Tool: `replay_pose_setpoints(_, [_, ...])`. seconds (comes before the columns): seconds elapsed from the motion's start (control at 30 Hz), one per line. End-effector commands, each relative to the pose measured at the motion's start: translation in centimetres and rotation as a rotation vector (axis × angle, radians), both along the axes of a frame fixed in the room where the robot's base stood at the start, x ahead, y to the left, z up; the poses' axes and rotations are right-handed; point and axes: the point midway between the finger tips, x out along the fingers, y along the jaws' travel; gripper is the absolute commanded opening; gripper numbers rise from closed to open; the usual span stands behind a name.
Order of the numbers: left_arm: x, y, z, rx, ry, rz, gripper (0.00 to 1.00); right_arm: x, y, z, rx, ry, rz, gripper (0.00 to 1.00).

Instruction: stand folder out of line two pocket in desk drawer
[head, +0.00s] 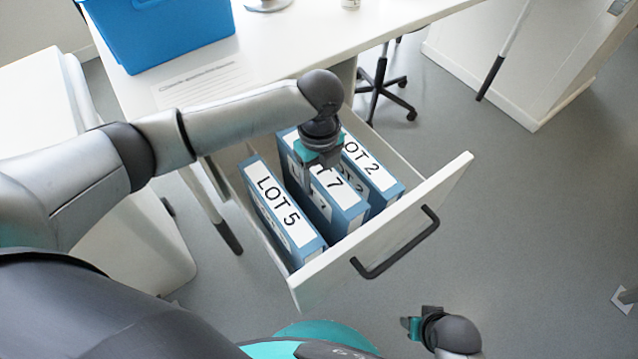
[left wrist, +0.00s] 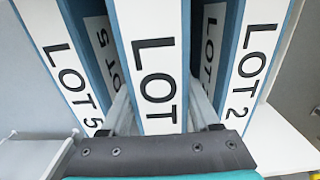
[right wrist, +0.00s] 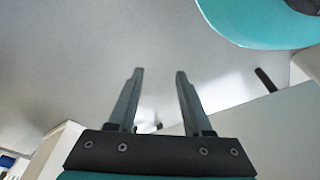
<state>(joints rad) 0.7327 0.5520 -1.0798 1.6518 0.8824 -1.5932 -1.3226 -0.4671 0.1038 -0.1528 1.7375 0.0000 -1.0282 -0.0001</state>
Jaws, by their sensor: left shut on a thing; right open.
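The open desk drawer (head: 440,195) holds three blue folders with white labels, standing side by side. The LOT 5 folder (head: 272,208) is at the left. The LOT 7 folder (head: 343,210) is in the middle and the LOT 2 folder (head: 380,185) is at the right. My left gripper (head: 317,168) is shut on the middle folder from above. In the left wrist view its fingers lie on both sides of that folder (left wrist: 152,60), whose number is hidden there. My right gripper (head: 412,325) is open and empty, low in front of the drawer; its apart fingers show in the right wrist view (right wrist: 155,100).
The white desk (head: 290,50) carries a blue bin (head: 165,35) and a paper sheet (head: 200,82). A black handle (head: 395,250) sticks out from the drawer front. A chair base (head: 382,85) stands behind, and a white cabinet (head: 530,70) is at the right.

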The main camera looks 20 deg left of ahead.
Motion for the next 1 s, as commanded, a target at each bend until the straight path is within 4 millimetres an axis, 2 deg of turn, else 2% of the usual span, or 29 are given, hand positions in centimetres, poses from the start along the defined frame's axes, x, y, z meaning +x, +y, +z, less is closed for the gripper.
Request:
replay_pose_setpoints(0.1, [0.0, 0.0, -1.6, -0.001, 0.001, 0.000, 0.00, 0.8, 0.1, 0.9, 0.003, -0.022, -0.001, 0.50])
replay_pose_setpoints(0.23, [0.0, 0.0, -2.6, -0.001, 0.001, 0.001, 0.00, 1.3, 0.2, 2.0, 0.005, -0.035, -0.002, 0.50])
replay_pose_setpoints(0.7, [0.0, 0.0, -3.0, -0.001, 0.000, 0.001, 0.00, 1.4, 0.2, 2.5, 0.006, -0.041, -0.001, 0.50])
replay_pose_setpoints(0.73, [0.0, 0.0, -3.1, 0.000, 0.002, 0.001, 0.63, 1.4, 0.2, 2.5, 0.006, -0.041, -0.001, 0.50])
replay_pose_setpoints(1.0, [0.0, 0.0, -3.1, 0.000, 0.001, 0.001, 0.92, 1.4, 0.3, 2.5, 0.006, -0.041, -0.001, 0.50])
